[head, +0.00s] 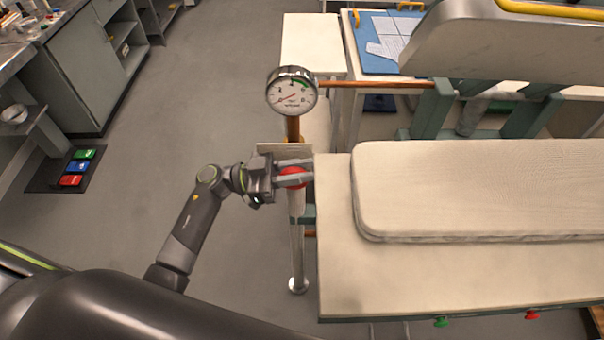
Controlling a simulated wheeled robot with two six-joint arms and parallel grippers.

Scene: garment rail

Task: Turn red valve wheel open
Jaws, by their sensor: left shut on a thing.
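The red valve wheel (292,178) sits on the upright pipe post (297,245), below a round pressure gauge (292,91). My left gripper (296,176) comes in from the left and is shut on the red wheel, with one finger on its far side and one on its near side. The fingers and a pale plate hide part of the wheel. The gauge needle points toward the lower left of the dial. My right gripper is not in view.
A padded board (480,190) on a pale table stands close to the right of the wheel. A copper pipe (375,85) runs right from the gauge. Grey cabinets (85,65) stand at the far left.

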